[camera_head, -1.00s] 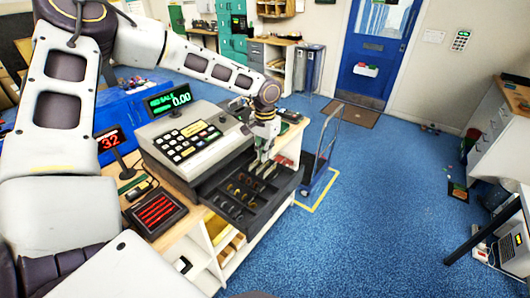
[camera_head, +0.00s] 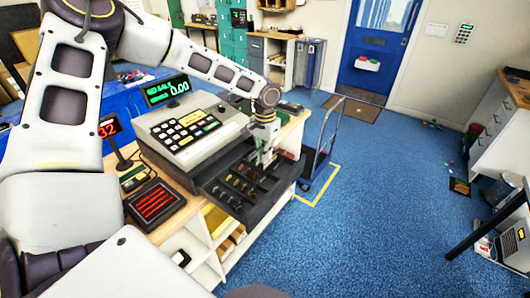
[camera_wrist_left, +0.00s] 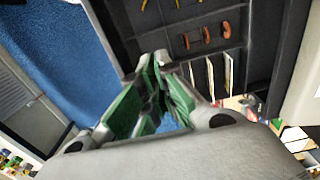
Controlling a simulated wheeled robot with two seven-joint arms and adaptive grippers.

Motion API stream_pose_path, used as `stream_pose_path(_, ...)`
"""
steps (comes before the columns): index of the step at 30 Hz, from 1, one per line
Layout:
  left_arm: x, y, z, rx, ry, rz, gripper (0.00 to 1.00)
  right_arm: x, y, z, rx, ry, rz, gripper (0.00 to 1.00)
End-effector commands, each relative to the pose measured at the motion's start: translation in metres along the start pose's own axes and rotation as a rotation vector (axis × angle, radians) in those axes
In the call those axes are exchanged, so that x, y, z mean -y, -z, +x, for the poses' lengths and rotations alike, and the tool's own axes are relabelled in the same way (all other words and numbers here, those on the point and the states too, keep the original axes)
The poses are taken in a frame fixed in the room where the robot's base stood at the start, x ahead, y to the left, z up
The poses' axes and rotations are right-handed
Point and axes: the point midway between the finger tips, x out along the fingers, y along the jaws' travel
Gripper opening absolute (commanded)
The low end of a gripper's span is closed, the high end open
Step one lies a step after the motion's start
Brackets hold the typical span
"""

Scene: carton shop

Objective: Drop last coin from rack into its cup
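The open black cash drawer (camera_head: 238,209) juts from the grey register. Its compartments hold small yellow and copper-coloured coins; the copper coins (camera_wrist_left: 205,36) show clearly in the left wrist view. I cannot tell which compartment is the task's cup. My left gripper (camera_head: 264,158) points down over the far right part of the drawer. In the left wrist view its green-padded fingers (camera_wrist_left: 153,64) come close together at the tips. I cannot see whether a coin is between them. A black tray with red bars (camera_head: 154,203) on the counter may be the rack; no coin shows there. My right gripper is out of view.
The register (camera_head: 190,133) stands behind the drawer with a green display (camera_head: 167,89). A red number display (camera_head: 110,128) stands left of it. Pale upright pieces (camera_wrist_left: 211,76) stand in a drawer compartment near my fingers. A hand cart (camera_head: 320,150) stands right of the counter.

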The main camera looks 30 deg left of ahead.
Motion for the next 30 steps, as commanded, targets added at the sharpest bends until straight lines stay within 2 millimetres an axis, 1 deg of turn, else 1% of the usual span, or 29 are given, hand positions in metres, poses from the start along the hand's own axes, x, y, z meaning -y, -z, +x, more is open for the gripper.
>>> stream_pose_path(11,0.0,0.0001,0.0015,0.0,0.0,0.0,0.0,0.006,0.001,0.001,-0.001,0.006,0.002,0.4)
stream_pose_path(18,0.0,0.0001,0.0014,0.0,0.0,0.0,0.3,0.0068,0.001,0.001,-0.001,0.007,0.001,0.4)
stream_pose_path(25,0.0,0.0001,0.0014,0.0,0.0,0.0,0.3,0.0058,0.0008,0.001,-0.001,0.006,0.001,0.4)
stream_pose_path(27,0.0,0.0001,0.0012,0.0,0.0,0.0,0.3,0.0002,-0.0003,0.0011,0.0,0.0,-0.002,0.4)
stream_pose_path(30,0.0,0.0003,-0.0004,-0.001,0.0,0.0,0.3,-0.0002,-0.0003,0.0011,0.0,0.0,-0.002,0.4)
